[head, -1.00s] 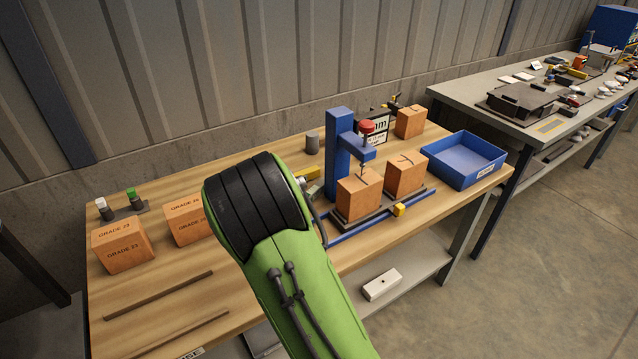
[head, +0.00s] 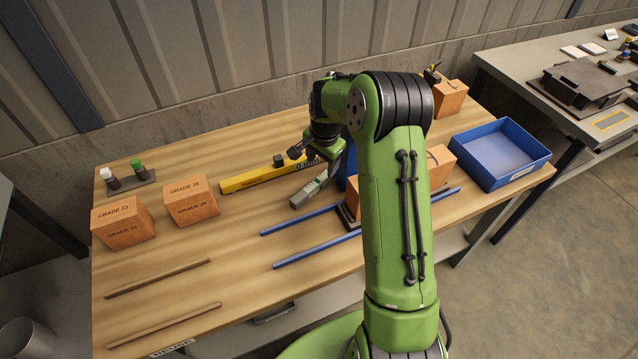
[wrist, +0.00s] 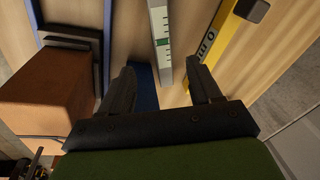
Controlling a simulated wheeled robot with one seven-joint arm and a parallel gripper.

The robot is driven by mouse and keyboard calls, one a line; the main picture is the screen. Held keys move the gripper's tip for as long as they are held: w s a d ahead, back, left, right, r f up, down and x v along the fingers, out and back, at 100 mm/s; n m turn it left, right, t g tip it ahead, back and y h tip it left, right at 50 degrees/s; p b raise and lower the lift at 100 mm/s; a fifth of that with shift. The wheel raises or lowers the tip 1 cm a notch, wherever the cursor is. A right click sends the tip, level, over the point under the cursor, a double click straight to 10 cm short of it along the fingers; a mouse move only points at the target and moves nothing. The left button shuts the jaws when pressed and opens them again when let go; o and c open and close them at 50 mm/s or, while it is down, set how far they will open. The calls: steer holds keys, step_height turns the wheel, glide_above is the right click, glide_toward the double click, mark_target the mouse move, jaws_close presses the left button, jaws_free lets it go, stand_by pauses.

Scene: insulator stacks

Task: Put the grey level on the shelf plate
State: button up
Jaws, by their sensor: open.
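The grey level (head: 312,189), a slim bar with a green vial, lies on the wooden table near its middle. It also shows in the wrist view (wrist: 161,42), running upward between my fingers. My gripper (head: 318,163) is open and empty above the table, over the level's far part. In the wrist view my fingers (wrist: 162,75) are spread, with the level passing between or beyond their tips; I cannot tell its exact height below them. A grey lower shelf (head: 425,250) shows partly under the table; I cannot tell whether it is the shelf plate.
A yellow level (head: 248,179) lies close beside the grey one, with a small dark block on it. Orange blocks (head: 191,201) stand left. Blue rails (head: 318,248) lie in front, and a blue tray (head: 499,153) sits right. My arm hides the blue press and part of the orange blocks there.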

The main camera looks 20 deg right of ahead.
mark_target(318, 181)
steer(key=f, duration=0.3)
steer(key=w+f, duration=0.1)
steer(key=f, duration=0.2)
steer(key=f+b, duration=0.1)
steer(key=f, duration=0.2)
steer(key=shift+w+a, duration=0.25)
steer(key=shift+w, duration=0.05)
steer(key=shift+r, duration=0.15)
jaws_close()
